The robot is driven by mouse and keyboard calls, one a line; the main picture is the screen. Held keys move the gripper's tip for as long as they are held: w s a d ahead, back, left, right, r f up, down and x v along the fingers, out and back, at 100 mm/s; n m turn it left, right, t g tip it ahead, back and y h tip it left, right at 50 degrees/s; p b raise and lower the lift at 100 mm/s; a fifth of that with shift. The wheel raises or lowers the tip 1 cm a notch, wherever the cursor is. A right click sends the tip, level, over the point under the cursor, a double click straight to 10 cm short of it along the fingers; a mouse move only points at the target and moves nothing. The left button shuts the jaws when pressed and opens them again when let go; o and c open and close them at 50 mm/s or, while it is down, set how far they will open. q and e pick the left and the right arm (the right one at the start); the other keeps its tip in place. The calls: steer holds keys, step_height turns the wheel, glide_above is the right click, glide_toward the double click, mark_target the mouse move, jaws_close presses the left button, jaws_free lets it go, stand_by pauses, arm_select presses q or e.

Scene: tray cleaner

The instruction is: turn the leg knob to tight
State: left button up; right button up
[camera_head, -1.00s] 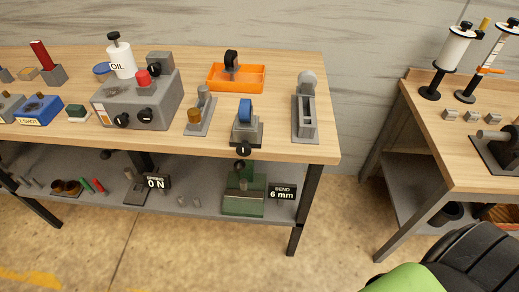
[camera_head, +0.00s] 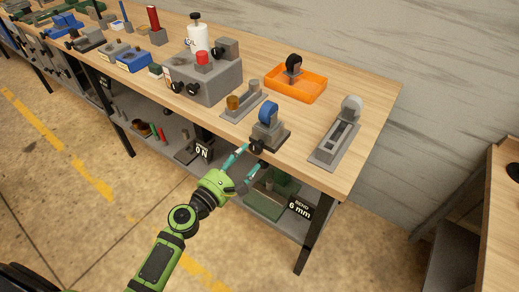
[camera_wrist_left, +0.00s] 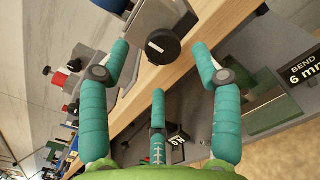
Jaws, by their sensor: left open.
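A black knob (camera_head: 256,146) with a pale pointer line sits on the front of a small grey fixture (camera_head: 276,137) carrying a blue wheel (camera_head: 268,112), at the bench's front edge. In the left wrist view the black knob (camera_wrist_left: 163,49) faces me, its white line tilted slightly. I take it as the leg knob; I see no label naming it. My left gripper (camera_head: 255,158) has teal fingers spread open just in front of the knob. In the wrist view the fingertips are on either side of the knob, with no clear contact. My right gripper is not in view.
An orange tray (camera_head: 296,83) and a grey slotted fixture (camera_head: 336,143) stand behind and to the right. A grey control box (camera_head: 203,78) is to the left. Below the bench edge are a lower shelf and a "BEND 6 mm" sign (camera_head: 299,208).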

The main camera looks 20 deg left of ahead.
mark_target(254, 150)
arm_select(q)
steer(key=x, duration=0.4)
steer(key=shift+s, duration=0.1)
steer(key=shift+w+d, duration=0.2)
steer(key=shift+w, duration=0.05)
steer(key=c, duration=1.1)
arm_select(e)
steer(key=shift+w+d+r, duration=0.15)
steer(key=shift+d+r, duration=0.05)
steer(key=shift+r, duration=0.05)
